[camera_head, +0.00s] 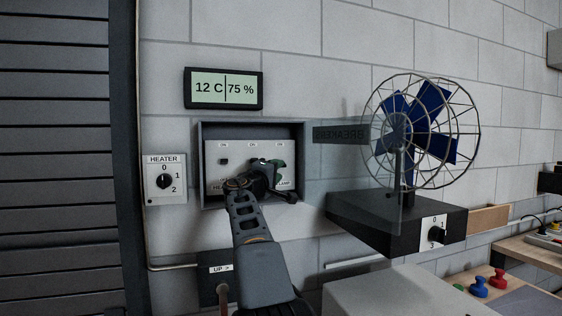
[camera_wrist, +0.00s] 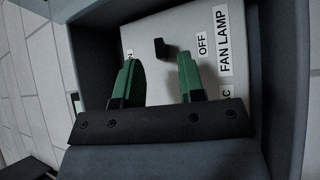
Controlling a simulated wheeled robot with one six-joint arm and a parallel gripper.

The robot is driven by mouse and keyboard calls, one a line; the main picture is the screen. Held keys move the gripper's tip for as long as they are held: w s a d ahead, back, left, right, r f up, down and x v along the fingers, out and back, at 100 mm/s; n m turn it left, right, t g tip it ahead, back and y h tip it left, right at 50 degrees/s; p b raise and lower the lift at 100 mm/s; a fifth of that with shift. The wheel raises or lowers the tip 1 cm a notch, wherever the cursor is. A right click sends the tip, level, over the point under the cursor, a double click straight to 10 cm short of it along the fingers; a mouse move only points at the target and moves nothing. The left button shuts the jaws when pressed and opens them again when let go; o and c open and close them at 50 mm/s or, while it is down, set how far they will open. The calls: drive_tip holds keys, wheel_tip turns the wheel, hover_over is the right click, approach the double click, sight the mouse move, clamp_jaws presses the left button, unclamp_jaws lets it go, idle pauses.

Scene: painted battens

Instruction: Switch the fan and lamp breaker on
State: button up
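The open breaker box (camera_head: 303,140) is on the wall, with a pale panel of switches inside. My gripper (camera_head: 268,165) is in front of the panel's right part and hides most of it there. In the wrist view my gripper (camera_wrist: 157,60) shows two green fingers standing apart, with nothing held. A black breaker toggle (camera_wrist: 162,48) lies just beyond and between the fingertips, in line with the FAN LAMP label (camera_wrist: 222,40) and the OFF label (camera_wrist: 203,43). I cannot tell whether a finger touches it or which position it is in.
The box's clear door (camera_head: 340,165) stands open on the right, in front of the fan's side (camera_head: 425,120). A heater dial (camera_head: 164,181) is left of the box, a display (camera_head: 223,88) above it. A workbench (camera_head: 530,253) is at lower right.

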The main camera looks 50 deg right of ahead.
drive_tip(key=shift+p+x, duration=0.7)
drive_tip(key=shift+x, duration=1.2)
drive_tip(key=shift+c, duration=0.4)
clamp_jaws()
